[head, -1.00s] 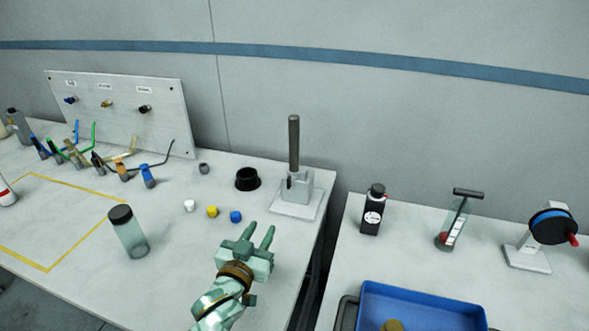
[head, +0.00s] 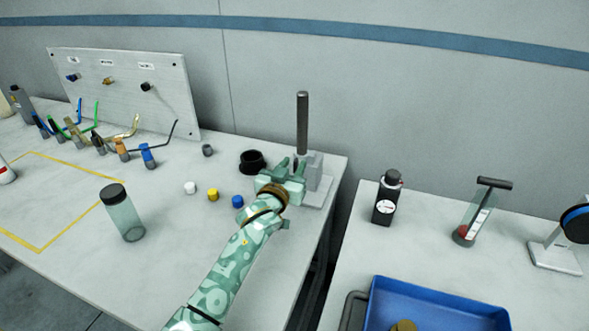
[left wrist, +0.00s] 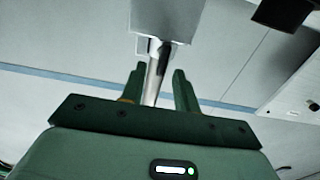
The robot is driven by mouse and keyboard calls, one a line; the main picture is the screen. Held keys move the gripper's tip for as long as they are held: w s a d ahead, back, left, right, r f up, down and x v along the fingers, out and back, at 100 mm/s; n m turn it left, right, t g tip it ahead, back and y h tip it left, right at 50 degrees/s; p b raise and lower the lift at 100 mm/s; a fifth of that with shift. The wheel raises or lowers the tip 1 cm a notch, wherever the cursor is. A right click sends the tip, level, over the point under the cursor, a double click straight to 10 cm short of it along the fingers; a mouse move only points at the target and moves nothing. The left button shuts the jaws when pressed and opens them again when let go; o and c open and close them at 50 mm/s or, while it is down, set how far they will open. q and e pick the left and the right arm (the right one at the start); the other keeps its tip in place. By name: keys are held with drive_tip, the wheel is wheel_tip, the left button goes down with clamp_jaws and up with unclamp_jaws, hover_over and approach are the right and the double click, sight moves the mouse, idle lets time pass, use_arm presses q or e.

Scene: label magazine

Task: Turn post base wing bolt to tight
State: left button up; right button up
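The post base (head: 314,172) is a grey block on a flat plate at the right end of the left table, with a dark upright post (head: 302,122) in it. My left gripper (head: 291,166) is at the block's left side, its fingers pointing at it. In the left wrist view, the two green fingers (left wrist: 158,88) stand apart, with the post (left wrist: 154,72) showing between them and the grey block (left wrist: 168,18) beyond. A small dark part by the fingertips may be the wing bolt; the fingers largely hide it, and contact cannot be told. My right gripper is not in view.
A black ring-shaped cup (head: 252,162) stands just left of my gripper. White, yellow and blue caps (head: 238,201) and a clear jar (head: 123,216) are nearer. A gap separates the right table, which holds a dark bottle (head: 387,197) and blue tray (head: 440,312).

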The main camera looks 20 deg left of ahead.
use_arm(q)
drive_tip(key=shift+w, duration=0.55)
drive_tip(key=shift+c, duration=0.3)
clamp_jaws()
